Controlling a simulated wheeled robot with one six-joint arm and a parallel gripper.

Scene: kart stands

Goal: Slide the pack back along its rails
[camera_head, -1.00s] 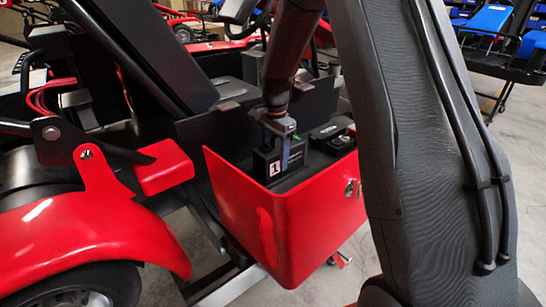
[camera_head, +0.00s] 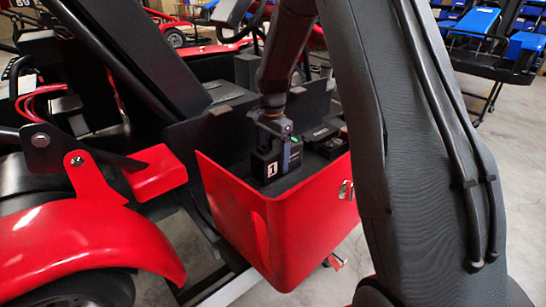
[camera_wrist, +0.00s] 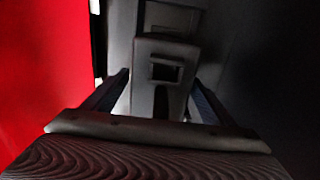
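The pack (camera_head: 264,166) is a black block with a white label marked 1. It sits upright inside the red bodywork box (camera_head: 235,205) at the kart's side. My gripper (camera_head: 281,140) reaches down onto it from above. In the wrist view my gripper's fingers (camera_wrist: 160,80) lie on both sides of the pack's dark upper part (camera_wrist: 165,48), close against it, and look shut on it. The rails beneath the pack are hidden by the red panel and the pack itself.
A red fender over a wheel (camera_head: 85,240) and a red block on a bracket (camera_head: 155,173) stand to the left. A black sloping panel (camera_head: 135,60) rises behind. Black boxes (camera_head: 325,140) sit right of the pack.

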